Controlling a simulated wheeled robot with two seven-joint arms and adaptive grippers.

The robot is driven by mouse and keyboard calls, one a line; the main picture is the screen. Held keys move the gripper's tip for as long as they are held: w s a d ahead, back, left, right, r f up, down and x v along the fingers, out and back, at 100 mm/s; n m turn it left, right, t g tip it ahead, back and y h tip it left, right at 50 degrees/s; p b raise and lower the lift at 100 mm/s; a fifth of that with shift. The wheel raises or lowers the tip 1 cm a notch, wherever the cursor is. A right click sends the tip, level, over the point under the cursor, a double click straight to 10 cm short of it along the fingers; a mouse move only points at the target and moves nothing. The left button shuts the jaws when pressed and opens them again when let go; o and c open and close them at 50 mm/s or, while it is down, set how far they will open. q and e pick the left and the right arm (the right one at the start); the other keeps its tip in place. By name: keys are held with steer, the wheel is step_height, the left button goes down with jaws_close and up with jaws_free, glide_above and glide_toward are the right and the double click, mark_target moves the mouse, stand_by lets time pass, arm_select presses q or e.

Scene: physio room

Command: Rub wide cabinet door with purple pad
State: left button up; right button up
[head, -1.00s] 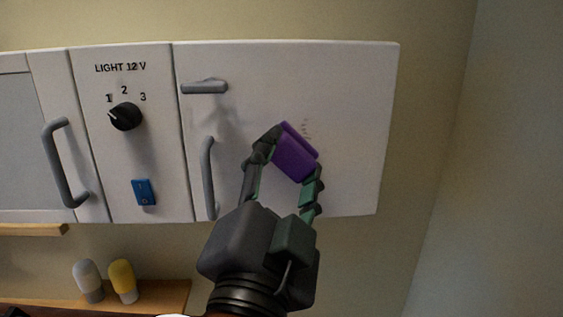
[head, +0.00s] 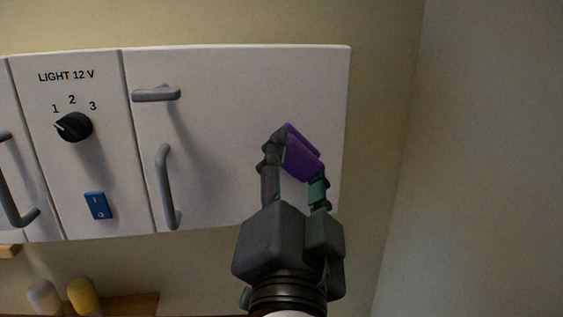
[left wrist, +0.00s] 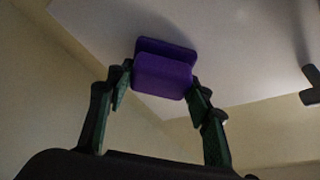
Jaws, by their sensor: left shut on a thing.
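The purple pad (head: 301,154) is held between the fingertips of my left gripper (head: 293,166), which is shut on it. In the head view the pad is in front of the right part of the wide white cabinet door (head: 228,120). In the left wrist view the pad (left wrist: 163,70) sits between the fingers (left wrist: 160,82), and its far side is at or very near the white door surface (left wrist: 225,45). I cannot tell whether it touches. No dark marks show on the visible part of the door. The door area behind the pad and fingers is hidden. My right gripper is out of view.
The wide door has a horizontal handle (head: 156,94) and a vertical handle (head: 167,188) at its left. A panel with a black knob (head: 74,127) and a blue switch (head: 98,206) is left of it. Two bottles stand below, one yellow (head: 84,297). A wall closes the right side.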

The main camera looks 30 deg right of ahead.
arm_select(q)
steer(key=shift+s+d, duration=0.15)
steer(key=shift+d, duration=0.4)
steer(key=shift+s+d+p, duration=0.2)
steer(key=shift+s+d, duration=0.05)
steer(key=shift+d, duration=0.65)
steer(key=shift+s+d+p, duration=0.15)
steer(key=shift+s+d, duration=0.1)
steer(key=shift+d, duration=0.6)
steer(key=shift+w+a, duration=0.15)
steer(key=shift+a, duration=0.25)
steer(key=shift+w+a+b, duration=0.2)
steer(key=shift+a, duration=0.5)
steer(key=shift+w+a+b, duration=0.15)
steer(key=shift+a+b, duration=0.05)
steer(key=shift+a, duration=0.5)
steer(key=shift+w+a, duration=0.2)
steer(key=shift+a, duration=0.3)
steer(key=shift+w+a, duration=0.15)
steer(key=shift+a, duration=0.3)
steer(key=shift+w+a, duration=0.15)
steer(key=shift+a, duration=0.4)
steer(key=shift+w+a, duration=0.15)
steer(key=shift+a, duration=0.35)
